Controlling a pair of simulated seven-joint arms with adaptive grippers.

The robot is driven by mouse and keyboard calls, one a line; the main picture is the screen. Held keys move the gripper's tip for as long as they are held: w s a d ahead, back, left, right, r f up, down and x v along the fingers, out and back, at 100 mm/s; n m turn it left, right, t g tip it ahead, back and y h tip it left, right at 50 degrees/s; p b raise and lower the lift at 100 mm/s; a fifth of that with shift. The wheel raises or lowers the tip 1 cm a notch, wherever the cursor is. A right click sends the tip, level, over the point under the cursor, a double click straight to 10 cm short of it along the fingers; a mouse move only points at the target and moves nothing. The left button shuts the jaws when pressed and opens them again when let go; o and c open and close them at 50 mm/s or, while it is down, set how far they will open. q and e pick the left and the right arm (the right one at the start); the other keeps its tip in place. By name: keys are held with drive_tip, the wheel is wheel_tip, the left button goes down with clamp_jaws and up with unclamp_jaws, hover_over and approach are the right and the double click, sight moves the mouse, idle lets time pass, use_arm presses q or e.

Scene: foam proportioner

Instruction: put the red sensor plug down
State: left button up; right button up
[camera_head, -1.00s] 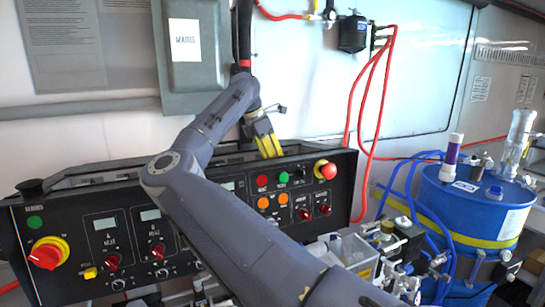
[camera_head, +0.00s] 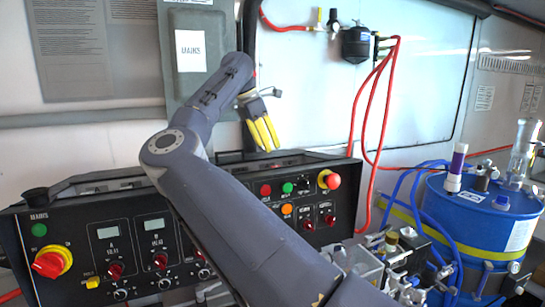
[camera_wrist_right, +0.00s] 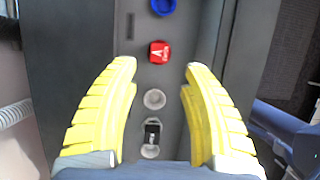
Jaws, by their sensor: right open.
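The red sensor plug (camera_wrist_right: 159,52), marked with a white A, sits on a dark strip in the right wrist view. It is upper middle, just beyond the fingertips of my right gripper (camera_wrist_right: 160,68). The yellow fingers are spread wide with nothing between them, and neither touches the plug. In the head view my right gripper (camera_head: 263,134) hangs pointing down above the back edge of the control panel (camera_head: 110,215). The plug cannot be made out in the head view. My left gripper is out of view.
A blue plug (camera_wrist_right: 164,6) sits beyond the red one on the strip. Nearer are a round silver fitting (camera_wrist_right: 154,99) and a fitting with a black cap (camera_wrist_right: 152,135). A blue drum (camera_head: 470,225) and red hoses (camera_head: 367,130) stand to the right of the panel.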

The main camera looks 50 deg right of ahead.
drive_tip(key=shift+v, duration=1.85)
